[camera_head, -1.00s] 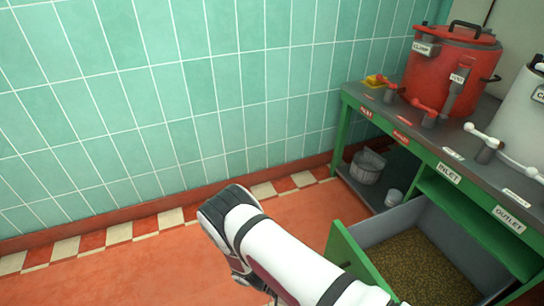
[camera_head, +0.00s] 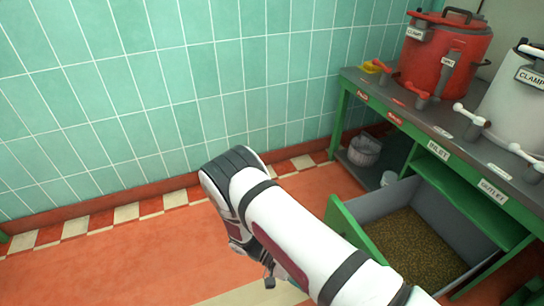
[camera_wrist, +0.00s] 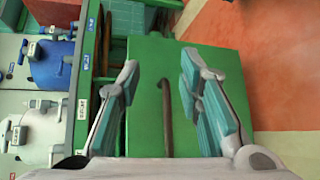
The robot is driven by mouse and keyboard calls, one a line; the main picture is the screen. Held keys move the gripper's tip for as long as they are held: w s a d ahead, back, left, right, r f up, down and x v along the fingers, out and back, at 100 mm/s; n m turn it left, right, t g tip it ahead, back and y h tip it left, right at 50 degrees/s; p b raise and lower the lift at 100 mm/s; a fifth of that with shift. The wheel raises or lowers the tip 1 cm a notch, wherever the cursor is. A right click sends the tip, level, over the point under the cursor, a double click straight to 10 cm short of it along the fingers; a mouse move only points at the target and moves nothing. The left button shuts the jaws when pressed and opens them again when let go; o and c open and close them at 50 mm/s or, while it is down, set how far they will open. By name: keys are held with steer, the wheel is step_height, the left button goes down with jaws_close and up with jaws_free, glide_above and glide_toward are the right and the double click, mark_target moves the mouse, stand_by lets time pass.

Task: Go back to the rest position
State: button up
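My gripper (camera_wrist: 162,85) shows in the wrist view with its two teal-padded fingers apart and nothing between the pads. Beyond the fingers is a green panel (camera_wrist: 220,70) with a dark bar-like handle (camera_wrist: 167,115), which appears between the fingers; I cannot tell how far away it is. In the head view my white arm reaches across the lower middle, and its fingers are not clearly seen there. An open drawer (camera_head: 345,235) with a green front and grainy brown contents stands to the right of my arm.
A green workbench (camera_head: 400,115) at right carries a red kettle (camera_head: 470,65) and a white kettle (camera_head: 505,110). A bucket (camera_head: 364,150) stands on its lower shelf. A tiled wall (camera_head: 150,90) is behind; the red floor (camera_head: 110,265) at left is clear. The wrist view shows a blue kettle (camera_wrist: 48,65).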

step_height(320, 180, up, 31)
steer(key=w+d+y, duration=0.1)
steer(key=w+y, duration=0.2)
steer(key=y, duration=0.6)
steer(key=s+d+r+n+t+y, duration=0.1)
steer(key=s+d+r+t+y, duration=0.1)
steer(key=s+r, duration=0.35)
steer(key=s+d+r+n+t+y, duration=0.1)
steer(key=s+d+r+t, duration=0.15)
steer(key=s, duration=0.65)
steer(key=s+d+r+n+t+y, duration=0.1)
steer(key=s+r+t+y, duration=0.15)
steer(key=s+r, duration=0.35)
step_height(320, 180, up, 33)
steer(key=t+p, duration=0.4)
steer(key=p, duration=2.9)
steer(key=shift+s+d+r+h, duration=0.15)
steer(key=shift+s+d+h, duration=0.1)
steer(key=shift+s+h, duration=0.1)
